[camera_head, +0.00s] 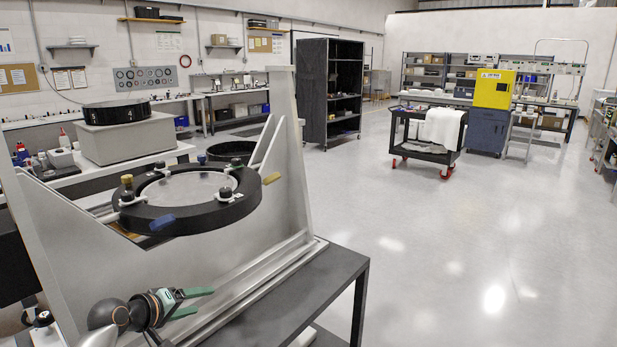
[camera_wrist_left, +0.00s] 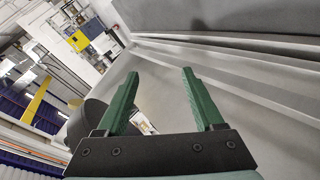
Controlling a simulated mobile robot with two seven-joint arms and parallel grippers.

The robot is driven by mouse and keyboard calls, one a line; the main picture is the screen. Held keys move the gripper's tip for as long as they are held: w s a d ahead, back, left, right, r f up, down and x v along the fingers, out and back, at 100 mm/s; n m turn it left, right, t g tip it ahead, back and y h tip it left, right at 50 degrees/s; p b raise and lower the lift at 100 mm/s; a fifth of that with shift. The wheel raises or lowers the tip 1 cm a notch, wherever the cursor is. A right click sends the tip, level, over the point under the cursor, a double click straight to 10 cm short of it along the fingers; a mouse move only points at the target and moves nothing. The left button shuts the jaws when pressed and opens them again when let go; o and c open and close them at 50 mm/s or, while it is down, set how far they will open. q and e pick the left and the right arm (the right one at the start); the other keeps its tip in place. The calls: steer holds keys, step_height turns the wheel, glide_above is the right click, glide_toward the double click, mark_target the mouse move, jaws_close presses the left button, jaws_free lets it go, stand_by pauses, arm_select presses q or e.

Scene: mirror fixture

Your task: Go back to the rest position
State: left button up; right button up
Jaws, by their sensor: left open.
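My left gripper (camera_head: 196,301) is at the lower left of the head view, with green fingers pointing right. It is open and empty, in front of the grey fixture frame's base rail. In the left wrist view its two green fingers (camera_wrist_left: 158,98) stand apart with nothing between them. The mirror fixture's black ring (camera_head: 190,213) is mounted between the grey side plates, above and behind the gripper. A round clear mirror or glass (camera_head: 188,188) sits inside the ring, with several clamps around it. My right gripper is not in view.
The grey fixture frame (camera_head: 285,130) and the dark table (camera_head: 305,290) are close to the left gripper. A black cart (camera_head: 425,150) with a white cloth, a yellow cabinet (camera_head: 494,88) and a dark shelf unit (camera_head: 330,90) stand farther back. The floor at the right is clear.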

arm_select(q)
steer(key=w+a+r+m+t+y, duration=0.5)
steer(key=a+r+m+t+y, duration=0.2)
steer(key=a+r+m, duration=0.25)
steer(key=s+d+f+g+h, duration=0.1)
steer(key=s+d+f, duration=0.2)
steer(key=s+f, duration=0.2)
steer(key=s+d+f+g, duration=0.1)
steer(key=s+d+f, duration=0.2)
steer(key=s+f, duration=0.3)
steer(key=s+d+f+g+h, duration=0.1)
steer(key=s+f, duration=0.4)
steer(key=f, duration=0.6)
steer(key=shift+s+d+f+m+g+h, duration=0.15)
steer(key=shift+d+g, duration=0.15)
steer(key=shift+d, duration=0.35)
steer(key=shift+s+d+f+m+g+h, duration=0.15)
steer(key=shift+d+g, duration=0.15)
steer(key=shift+d, duration=0.35)
steer(key=s+d+f+g, duration=0.2)
steer(key=s+d+f, duration=0.2)
steer(key=s, duration=0.8)
steer(key=s+d+f+n+g+h, duration=0.1)
steer(key=s+d+f, duration=0.3)
steer(key=s, duration=0.9)
step_height(320, 180, down, 2)
steer(key=shift+d+g+h, duration=0.25)
steer(key=shift+g+h, duration=0.05)
steer(key=shift+g, duration=0.3)
